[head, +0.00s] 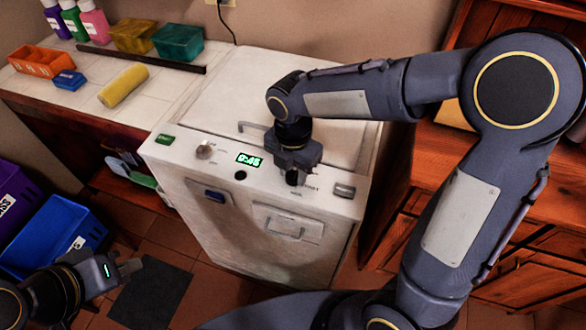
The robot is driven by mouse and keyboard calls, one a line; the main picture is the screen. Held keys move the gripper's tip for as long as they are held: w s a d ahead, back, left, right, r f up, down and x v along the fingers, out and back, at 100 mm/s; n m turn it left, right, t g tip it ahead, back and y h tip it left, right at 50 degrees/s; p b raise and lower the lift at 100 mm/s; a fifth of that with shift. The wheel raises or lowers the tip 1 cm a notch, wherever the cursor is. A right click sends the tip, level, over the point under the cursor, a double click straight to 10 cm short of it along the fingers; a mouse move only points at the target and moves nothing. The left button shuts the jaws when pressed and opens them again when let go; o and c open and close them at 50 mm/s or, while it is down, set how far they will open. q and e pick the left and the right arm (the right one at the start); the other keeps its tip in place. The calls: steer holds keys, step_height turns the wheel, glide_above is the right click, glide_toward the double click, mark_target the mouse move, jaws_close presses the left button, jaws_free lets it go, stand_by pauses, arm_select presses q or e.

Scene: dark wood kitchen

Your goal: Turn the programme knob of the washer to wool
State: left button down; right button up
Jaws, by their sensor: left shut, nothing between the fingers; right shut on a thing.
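The white washer (222,228) stands in the middle, with its control panel along the top front edge. My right gripper (293,178) points down at the right part of this panel and is shut on the programme knob, which its fingers mostly hide. Small labels show around that spot, too small to read surely, so the knob's setting cannot be told. A green display (249,160) reads 0:45. A silver knob (205,151) with small labels sits left of it. My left gripper (130,267) is shut and empty at the lower left, away from the washer.
A black button (240,175) and a silver switch (344,190) are also on the panel. A tiled counter (158,98) on the left bears bottles, boxes and a yellow roll (123,86). A blue bin (52,237) stands below. Wooden cabinets (530,262) are at right.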

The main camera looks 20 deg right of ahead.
steer(key=shift+m, duration=0.4)
steer(key=m, duration=0.2)
steer(key=shift+m, duration=0.4)
steer(key=m, duration=0.3)
steer(key=shift+m, duration=0.4)
steer(key=m, duration=0.4)
steer(key=shift+w, duration=0.1)
steer(key=m, duration=0.4)
steer(key=m+b, duration=0.1)
steer(key=m, duration=1)
steer(key=shift+w, duration=0.1)
steer(key=shift+d+m, duration=0.1)
steer(key=shift+m, duration=1.5)
steer(key=shift+r+m, duration=0.1)
steer(key=shift+m, duration=0.2)
